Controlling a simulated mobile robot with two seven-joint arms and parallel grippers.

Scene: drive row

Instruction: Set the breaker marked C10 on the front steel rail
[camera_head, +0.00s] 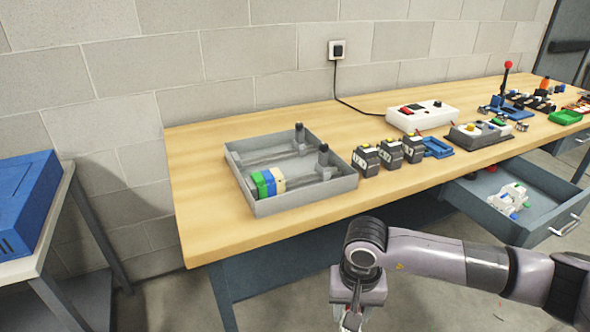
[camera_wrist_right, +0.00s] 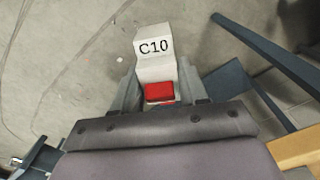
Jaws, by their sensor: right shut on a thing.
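The white breaker marked C10 (camera_wrist_right: 155,66), with a red part, is between the fingers of my right gripper (camera_wrist_right: 160,95), which is shut on it. In the head view my right gripper (camera_head: 356,312) hangs in front of the table, below its top, over the floor; the breaker is barely visible there at the bottom edge. The grey tray (camera_head: 308,194) on the table holds two steel rails. The front steel rail (camera_head: 302,179) carries blue, green and cream modules (camera_head: 268,183) at its left and a dark end post (camera_head: 323,160) at its right. My left gripper is out of view.
Several dark grey devices (camera_head: 390,154) stand right of the tray. Beyond are a white box (camera_head: 422,115) and a grey button box (camera_head: 480,134). An open drawer (camera_head: 520,230) juts out at the right. A blue case (camera_head: 25,200) sits at far left. The table's front left is clear.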

